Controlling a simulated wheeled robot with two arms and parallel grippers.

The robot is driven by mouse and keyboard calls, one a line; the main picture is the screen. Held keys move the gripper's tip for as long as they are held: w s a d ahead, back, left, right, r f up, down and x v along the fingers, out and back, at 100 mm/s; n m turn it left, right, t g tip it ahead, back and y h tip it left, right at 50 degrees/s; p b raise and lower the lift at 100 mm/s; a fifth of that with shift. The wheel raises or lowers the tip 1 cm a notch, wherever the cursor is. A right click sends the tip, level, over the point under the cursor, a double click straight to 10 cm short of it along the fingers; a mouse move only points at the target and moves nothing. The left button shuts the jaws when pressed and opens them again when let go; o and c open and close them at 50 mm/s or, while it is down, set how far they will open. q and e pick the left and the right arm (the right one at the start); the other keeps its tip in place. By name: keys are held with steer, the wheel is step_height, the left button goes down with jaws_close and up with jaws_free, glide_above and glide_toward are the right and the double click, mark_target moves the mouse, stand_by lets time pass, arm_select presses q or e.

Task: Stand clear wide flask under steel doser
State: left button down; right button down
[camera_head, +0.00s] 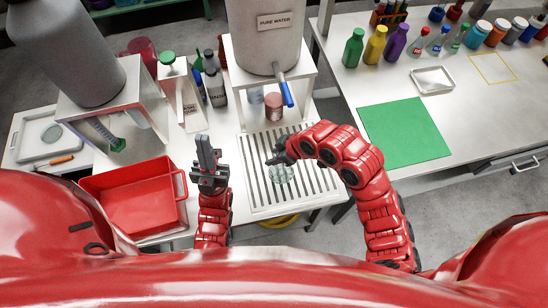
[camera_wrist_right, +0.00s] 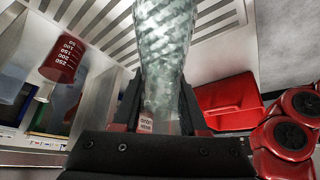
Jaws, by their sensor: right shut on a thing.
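My right gripper (camera_head: 279,160) is shut on a clear flask (camera_head: 282,175), held over the slatted grey tray. In the right wrist view the see-through flask (camera_wrist_right: 165,50) fills the middle between the dark fingers. Two dosers show in the head view: a dark grey tank (camera_head: 65,45) on a white stand at left, with a green-tipped nozzle (camera_head: 116,143), and a light grey tank labelled PURE WATER (camera_head: 265,45) with a blue lever (camera_head: 286,92). I cannot tell for certain which is the steel one. My left gripper (camera_head: 208,160) points up left of the slatted tray, with no object visible in it.
The slatted tray (camera_head: 255,190) lies below the PURE WATER stand, with a dark red beaker (camera_head: 273,107) behind it. A red bin (camera_head: 130,212) stands at left. Several bottles stand between the dosers. A green mat (camera_head: 405,132) lies bare on the right table.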

steer(key=shift+w+a+f+b, duration=0.1)
steer(key=shift+w+a+b, duration=0.05)
steer(key=shift+w, duration=0.3)
steer(key=shift+w+a+b, duration=0.1)
steer(key=shift+w+b, duration=0.05)
steer(key=shift+w, duration=0.3)
steer(key=shift+f+b, duration=0.8)
steer(key=shift+f, duration=0.9)
steer(key=shift+f, duration=0.15)
steer(key=shift+c, duration=2.2)
jaws_free()
